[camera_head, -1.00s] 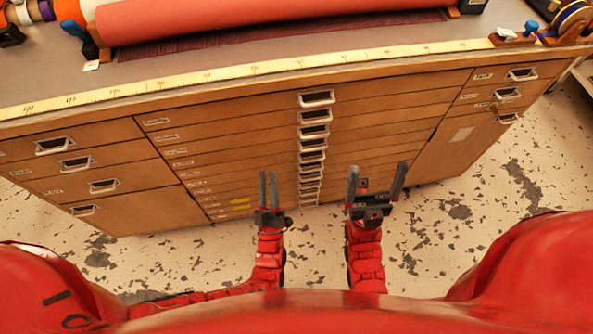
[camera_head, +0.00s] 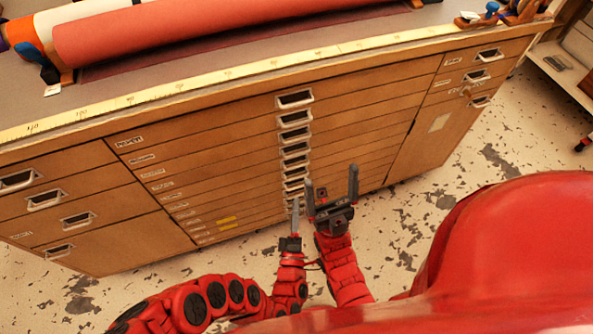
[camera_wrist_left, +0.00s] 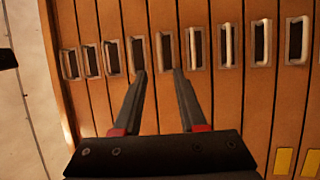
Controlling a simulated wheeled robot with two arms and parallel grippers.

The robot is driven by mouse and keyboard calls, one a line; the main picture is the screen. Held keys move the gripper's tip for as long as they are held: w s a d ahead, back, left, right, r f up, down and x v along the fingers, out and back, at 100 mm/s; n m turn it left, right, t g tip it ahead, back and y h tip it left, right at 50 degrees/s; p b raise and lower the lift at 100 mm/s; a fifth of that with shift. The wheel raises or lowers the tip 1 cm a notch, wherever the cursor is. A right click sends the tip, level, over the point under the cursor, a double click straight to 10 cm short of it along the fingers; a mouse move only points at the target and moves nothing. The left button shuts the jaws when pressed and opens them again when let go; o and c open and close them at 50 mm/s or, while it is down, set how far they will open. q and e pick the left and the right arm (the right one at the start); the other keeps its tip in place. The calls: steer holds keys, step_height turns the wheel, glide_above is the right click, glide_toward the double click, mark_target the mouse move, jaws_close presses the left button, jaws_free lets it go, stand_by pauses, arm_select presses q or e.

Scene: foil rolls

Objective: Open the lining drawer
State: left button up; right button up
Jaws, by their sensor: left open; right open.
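A wooden cabinet (camera_head: 250,157) has a central stack of several shallow drawers, each with a metal cup handle (camera_head: 295,98). Their small labels (camera_head: 129,141) are too small to read, so I cannot tell which is the lining drawer. All drawers look shut. My left gripper (camera_head: 297,206) is in front of the lower handles. In the left wrist view my left gripper (camera_wrist_left: 159,73) is open and empty, its fingertips just beside the row of handles (camera_wrist_left: 166,50); contact cannot be told. My right gripper (camera_head: 331,188) is open and empty, just right of the left one.
A red roll (camera_head: 200,28) lies on the cabinet top behind a yellow measuring tape (camera_head: 180,98). More drawers flank the stack on the left, and a larger front (camera_head: 425,135) is at right.

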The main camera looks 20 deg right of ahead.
arm_select(q)
steer(key=b+x, duration=0.1)
steer(key=x, duration=1.1)
steer(key=shift+b, duration=0.35)
jaws_close()
stand_by(0.7)
